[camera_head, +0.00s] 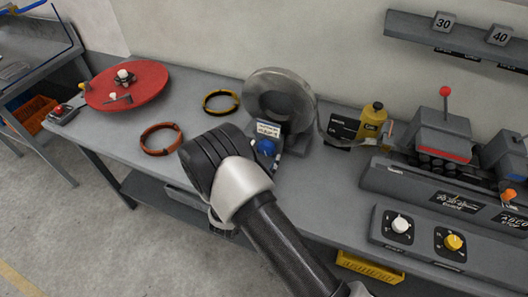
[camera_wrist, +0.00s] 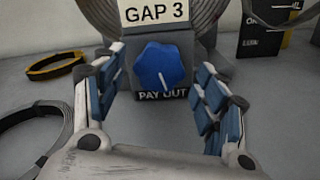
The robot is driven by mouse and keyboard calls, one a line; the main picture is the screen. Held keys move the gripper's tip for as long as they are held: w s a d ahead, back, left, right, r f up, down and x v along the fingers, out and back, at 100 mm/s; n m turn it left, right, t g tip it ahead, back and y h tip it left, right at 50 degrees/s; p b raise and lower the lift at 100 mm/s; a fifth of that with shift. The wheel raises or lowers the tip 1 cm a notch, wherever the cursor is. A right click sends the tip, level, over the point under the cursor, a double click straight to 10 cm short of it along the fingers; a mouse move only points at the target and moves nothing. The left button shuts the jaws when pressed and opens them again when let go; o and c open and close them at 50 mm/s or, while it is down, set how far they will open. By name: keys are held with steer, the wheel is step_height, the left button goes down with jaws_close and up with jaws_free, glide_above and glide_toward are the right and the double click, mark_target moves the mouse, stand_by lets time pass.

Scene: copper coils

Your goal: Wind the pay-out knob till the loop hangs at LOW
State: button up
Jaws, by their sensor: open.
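The blue pay-out knob (camera_wrist: 160,67) sits on a grey block in the wrist view, above a "PAY OUT" label and below a "GAP 3" plate (camera_wrist: 155,10). Its white pointer line slants a little right of straight down. My gripper (camera_wrist: 160,90) is open, with one blue-padded finger on each side of the knob, seemingly apart from it. In the head view the knob (camera_head: 266,147) shows below the grey coil reel (camera_head: 280,97), partly hidden by my arm. A grey strip (camera_head: 328,140) hangs from the reel's right side. No LOW mark is legible.
A red turntable (camera_head: 127,86) stands at the left. An orange ring (camera_head: 161,139) and a yellow-black ring (camera_head: 221,102) lie on the bench. A yellow-black bottle (camera_head: 373,119) and a roller machine (camera_head: 443,140) stand right of the reel. A panel with white and yellow knobs (camera_head: 428,237) is at front right.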

steer(key=v, duration=1)
steer(key=shift+r, duration=0.1)
steer(key=d+r+m+g+h, duration=0.5)
steer(key=d+r+m+h, duration=0.15)
steer(key=d+r, duration=0.4)
steer(key=s+d+r+m+g, duration=0.4)
steer(key=d+m+g, duration=0.1)
steer(key=d, duration=0.2)
steer(key=s+d+r+m+g, duration=0.3)
steer(key=s+d+m+g, duration=0.1)
steer(key=d+m, duration=0.15)
steer(key=s+a+r+m+t+y, duration=0.1)
steer(key=s+r+m+y, duration=0.3)
steer(key=s+m+y, duration=0.1)
steer(key=s+a+r+m+y, duration=0.1)
steer(key=s+r+m+y, duration=0.3)
steer(key=s, duration=0.5)
steer(key=m+y, duration=0.2)
steer(key=y, duration=0.1)
steer(key=shift+s+r+t+y, duration=0.2)
steer(key=shift+s+t+y, duration=0.15)
steer(key=shift+s+t, duration=0.05)
